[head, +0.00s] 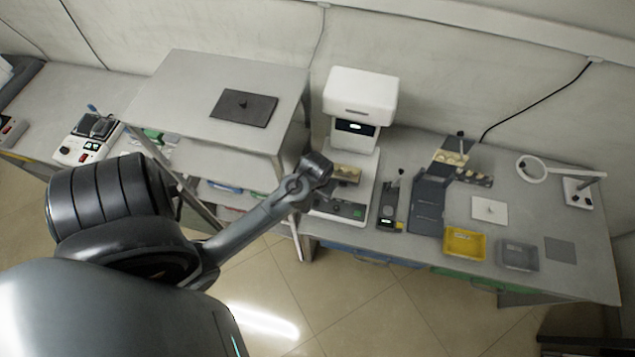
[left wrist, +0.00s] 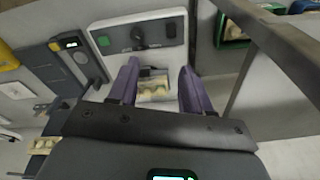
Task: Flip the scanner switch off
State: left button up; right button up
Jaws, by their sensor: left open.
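The white scanner (head: 362,92) stands at the left end of the right bench, with a thick head over a flat base. Its front panel shows in the left wrist view (left wrist: 120,28), with a green button (left wrist: 104,41), a dark switch or knob (left wrist: 138,36) and another dark control (left wrist: 170,30). I cannot tell the switch's setting. My left gripper (head: 318,166) is over the scanner base; in the wrist view its two purple fingers (left wrist: 158,72) are apart, pointing toward the panel. A cream dental model (left wrist: 153,88) shows between them, on the scanner's platform, apart from the fingers.
A grey shelf table (head: 190,90) with a dark plate (head: 244,106) stands left of the scanner. To the right are a small dark device (head: 391,208), a yellow tray (head: 465,243), a grey tray (head: 517,255) and a ring lamp (head: 532,169). The table leg is close to my left arm.

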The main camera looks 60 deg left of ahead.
aim_at(316, 204)
pick_arm(q)
jog(key=a+f+n, duration=0.1)
jog(key=f, duration=0.4)
jog(key=a+f+n, duration=0.1)
jog(key=f, duration=0.5)
jog(key=a+f+n+g+h+b, duration=0.1)
jog(key=f, duration=0.5)
jog(key=shift+w+a+f+n, duration=0.1)
jog(key=shift+w+a+n, duration=0.05)
jog(key=shift+a+n, duration=0.2)
jog(key=shift+c, duration=0.2)
